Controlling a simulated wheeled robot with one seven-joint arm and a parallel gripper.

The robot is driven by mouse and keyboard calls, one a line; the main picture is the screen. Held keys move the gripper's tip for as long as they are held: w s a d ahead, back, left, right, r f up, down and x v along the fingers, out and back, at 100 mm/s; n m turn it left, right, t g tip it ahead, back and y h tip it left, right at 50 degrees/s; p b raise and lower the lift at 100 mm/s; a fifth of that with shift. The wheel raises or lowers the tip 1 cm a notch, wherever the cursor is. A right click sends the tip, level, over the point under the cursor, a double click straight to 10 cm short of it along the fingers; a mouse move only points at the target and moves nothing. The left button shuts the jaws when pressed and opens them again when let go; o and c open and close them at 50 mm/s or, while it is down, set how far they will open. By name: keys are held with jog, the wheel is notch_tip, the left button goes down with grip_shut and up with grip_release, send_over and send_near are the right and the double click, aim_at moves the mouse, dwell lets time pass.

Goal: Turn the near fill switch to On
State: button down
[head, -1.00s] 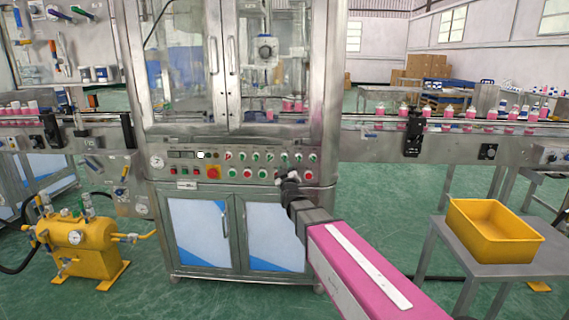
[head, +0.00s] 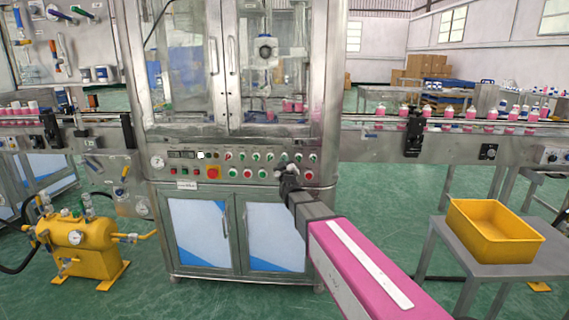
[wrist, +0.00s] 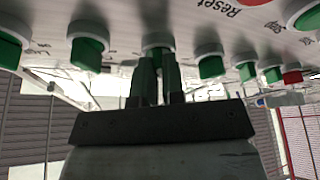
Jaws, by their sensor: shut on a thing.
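The control panel (head: 215,176) of the steel machine carries rows of small switches with green knobs. My gripper (wrist: 156,72) is shut on one green switch knob (wrist: 155,50) with a white collar, seen in the wrist view. The fingers cover much of this knob, so I cannot read its label or its exact setting. In the head view my gripper (head: 285,172) is at the right part of the panel's lower row, hiding the knob it holds.
Other green knobs sit close on both sides, one to the left (wrist: 87,52) and one to the right (wrist: 210,66). A red emergency button (head: 213,173) is further left on the panel. A yellow bin (head: 494,232) stands on a grey table at the right.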

jog(key=shift+m, duration=0.4)
jog(key=m+h, duration=0.3)
jog(key=m, duration=0.2)
jog(key=m+h, duration=0.3)
jog(key=m, duration=0.3)
jog(key=m+h, duration=0.2)
jog(key=m, duration=0.3)
jog(key=shift+a+h, duration=0.3)
jog(key=shift+h, duration=0.1)
jog(key=shift+m, duration=0.4)
jog(key=c, duration=1.2)
grip_release()
jog(key=v, duration=1.1)
jog(key=shift+w, duration=0.1)
